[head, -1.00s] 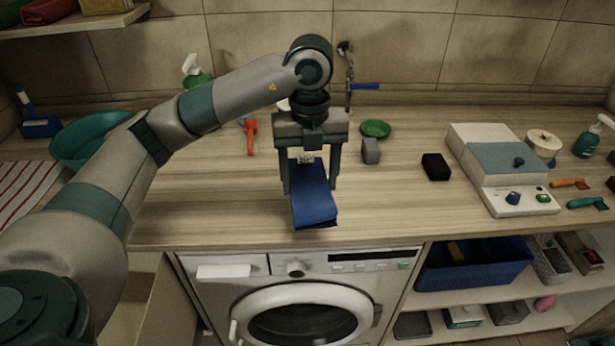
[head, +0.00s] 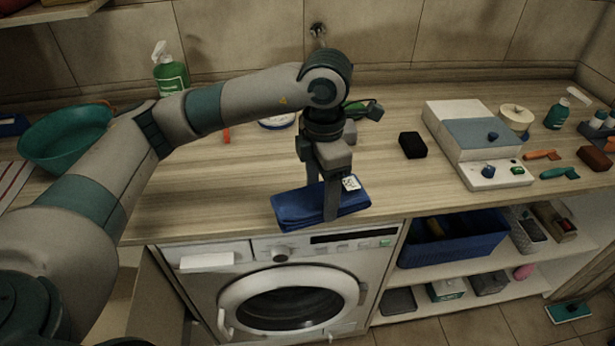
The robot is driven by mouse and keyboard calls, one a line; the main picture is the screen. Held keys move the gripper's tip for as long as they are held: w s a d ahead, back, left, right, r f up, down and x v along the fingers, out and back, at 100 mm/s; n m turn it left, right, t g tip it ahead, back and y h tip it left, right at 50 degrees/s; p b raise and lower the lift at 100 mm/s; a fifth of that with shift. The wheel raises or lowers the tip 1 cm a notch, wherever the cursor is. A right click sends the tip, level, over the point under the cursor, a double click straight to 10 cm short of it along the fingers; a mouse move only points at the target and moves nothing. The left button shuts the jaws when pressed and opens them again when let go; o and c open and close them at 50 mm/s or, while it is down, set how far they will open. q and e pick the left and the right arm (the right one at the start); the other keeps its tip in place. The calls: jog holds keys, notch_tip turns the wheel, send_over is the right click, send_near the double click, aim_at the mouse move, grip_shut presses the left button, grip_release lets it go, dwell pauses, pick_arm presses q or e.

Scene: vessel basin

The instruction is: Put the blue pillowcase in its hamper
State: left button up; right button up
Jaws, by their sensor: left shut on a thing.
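The blue pillowcase (head: 293,209) is a folded, flat bundle with a small white tag, at the front edge of the counter above the washing machine. My left gripper (head: 323,205) comes down from above and is shut on it, with one finger in front of the cloth. I cannot tell whether the cloth touches the counter or is just above it. A blue basket (head: 455,250) with dark contents stands on the open shelf under the counter, right of the washer. No thing in view is clearly marked as the hamper. My right gripper is not in view.
The washing machine (head: 230,270) is below the counter (head: 400,185). A black block (head: 413,145) and a grey-white appliance (head: 465,140) stand to the right. A teal bowl (head: 65,140) and green bottle (head: 170,75) are on the left.

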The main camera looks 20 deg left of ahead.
aim_at(341, 212)
pick_arm(q)
jog(key=d+m, duration=0.1)
jog(key=m, duration=0.2)
jog(key=s+d+f+m, duration=0.1)
jog(key=d+m, duration=0.1)
jog(key=m, duration=0.2)
jog(key=s+d+f+m, duration=0.1)
jog(key=m, duration=0.2)
jog(key=shift+d+m, duration=0.4)
jog(key=s+d+f+m, duration=0.2)
jog(key=s+d+m, duration=0.2)
jog(key=m, duration=1.2)
jog(key=shift+d+f, duration=0.35)
jog(key=shift+d, duration=0.65)
